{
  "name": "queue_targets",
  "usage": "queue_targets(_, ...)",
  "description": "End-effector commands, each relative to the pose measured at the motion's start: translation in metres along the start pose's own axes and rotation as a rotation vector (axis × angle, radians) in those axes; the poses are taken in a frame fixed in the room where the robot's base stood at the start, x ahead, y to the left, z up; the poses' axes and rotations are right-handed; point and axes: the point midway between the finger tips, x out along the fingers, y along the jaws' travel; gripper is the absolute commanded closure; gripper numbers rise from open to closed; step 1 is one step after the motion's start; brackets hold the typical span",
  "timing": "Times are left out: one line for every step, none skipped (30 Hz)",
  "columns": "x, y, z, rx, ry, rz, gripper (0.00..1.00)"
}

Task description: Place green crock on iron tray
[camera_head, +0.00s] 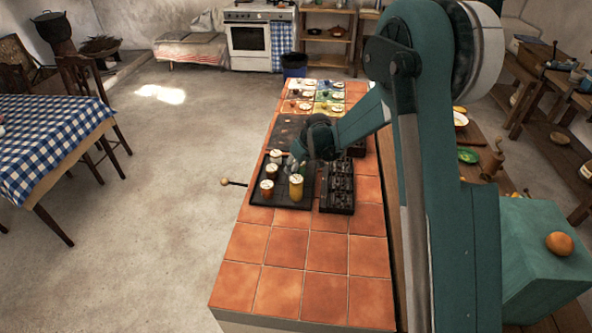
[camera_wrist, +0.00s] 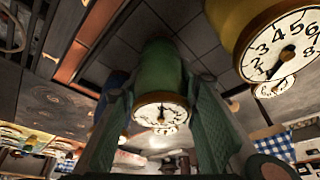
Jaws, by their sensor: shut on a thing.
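My gripper (camera_wrist: 155,88) is shut on the green crock (camera_wrist: 158,68), which has a white dial face, with one finger on each side of it in the wrist view. In the head view my gripper (camera_head: 299,156) is over the far right part of the dark iron tray (camera_head: 281,190), and the green crock is mostly hidden there. The tray's dark squared surface (camera_wrist: 140,25) shows behind the crock in the wrist view. I cannot tell whether the crock touches it. A yellow crock (camera_head: 296,188) stands on the tray nearer the front; it also shows in the wrist view (camera_wrist: 240,25).
The tiled counter (camera_head: 285,245) in front is clear.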

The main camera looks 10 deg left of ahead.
Motion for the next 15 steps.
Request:
queue_targets(-0.0002,0.0,-0.0001,0.0,0.0,0.0,0.88)
queue_targets(0.0001,0.0,0.0,0.0,0.0,0.0,0.88)
queue_targets(0.0008,0.0,0.0002,0.0,0.0,0.0,0.88)
queue_targets(0.0015,0.0,0.0005,0.0,0.0,0.0,0.88)
queue_targets(0.0023,0.0,0.0008,0.0,0.0,0.0,0.88)
queue_targets(0.0031,0.0001,0.0012,0.0,0.0,0.0,0.88)
queue_targets(0.0034,0.0001,0.0014,0.0,0.0,0.0,0.68)
queue_targets(0.0029,0.0001,0.0012,0.0,0.0,0.0,0.64)
queue_targets(0.0028,0.0001,0.0011,0.0,0.0,0.0,0.59)
queue_targets(0.0027,0.0,0.001,0.0,0.0,0.0,0.55)
queue_targets(0.0027,0.0,0.001,0.0,0.0,0.0,0.55)
queue_targets(0.0026,0.0,0.001,0.0,0.0,0.0,0.55)
queue_targets(0.0026,0.0001,0.001,0.0,0.0,0.0,0.55)
queue_targets(0.0026,0.0001,0.001,0.0,0.0,0.0,0.55)
queue_targets(0.0026,0.0001,0.001,0.0,0.0,0.0,0.55)
